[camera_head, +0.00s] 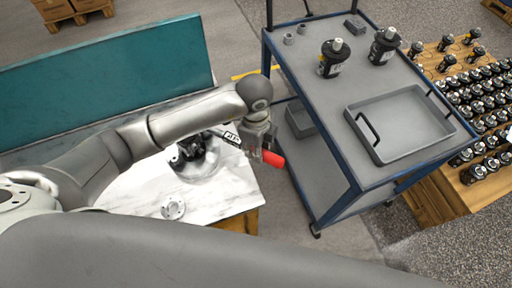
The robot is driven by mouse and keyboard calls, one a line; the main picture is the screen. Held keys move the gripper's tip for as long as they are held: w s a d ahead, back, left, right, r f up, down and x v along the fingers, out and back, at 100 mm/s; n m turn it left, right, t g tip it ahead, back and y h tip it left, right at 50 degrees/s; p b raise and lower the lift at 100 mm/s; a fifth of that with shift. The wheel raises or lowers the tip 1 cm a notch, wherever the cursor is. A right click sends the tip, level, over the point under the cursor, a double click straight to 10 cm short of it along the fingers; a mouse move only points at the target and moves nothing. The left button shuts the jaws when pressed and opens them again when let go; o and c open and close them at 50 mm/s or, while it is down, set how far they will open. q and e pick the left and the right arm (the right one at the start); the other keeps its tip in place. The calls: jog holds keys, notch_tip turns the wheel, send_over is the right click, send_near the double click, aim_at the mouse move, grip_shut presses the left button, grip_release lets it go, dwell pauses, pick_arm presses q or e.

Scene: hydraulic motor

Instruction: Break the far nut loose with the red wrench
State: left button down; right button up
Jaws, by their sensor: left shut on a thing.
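My left gripper (256,150) reaches over the right edge of the white work table and points down. It is shut on the red wrench (273,159), whose red handle sticks out to the right of the fingers. The wrench's head is hard to make out. The dark hydraulic motor (192,150) sits on the table left of the gripper, partly hidden behind my left arm. The far nut is too small or hidden to make out. My right gripper is outside the picture.
The white table (233,190) carries a small round flange (173,209) near its front. A blue-grey cart (330,105) stands to the right with two motors and an empty grey tray (408,150) on top. Pallets with several motors stand farther right. A teal panel (100,85) stands behind.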

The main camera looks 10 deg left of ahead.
pick_arm(q)
jog(key=shift+s+f, duration=0.15)
jog(key=shift+f, duration=0.15)
jog(key=w, duration=0.1)
jog(key=w+n, duration=0.2)
jog(key=shift+w+d, duration=0.2)
jog(key=shift+d, duration=0.1)
dwell(0.5)
jog(key=shift+w, duration=0.1)
jog(key=shift+w+a+n+b, duration=0.1)
jog(key=shift+w+n+b, duration=0.35)
jog(key=shift+w+n, duration=1.05)
jog(key=shift+w, duration=0.4)
jog(key=shift+w+a, duration=0.1)
jog(key=shift+w, duration=0.15)
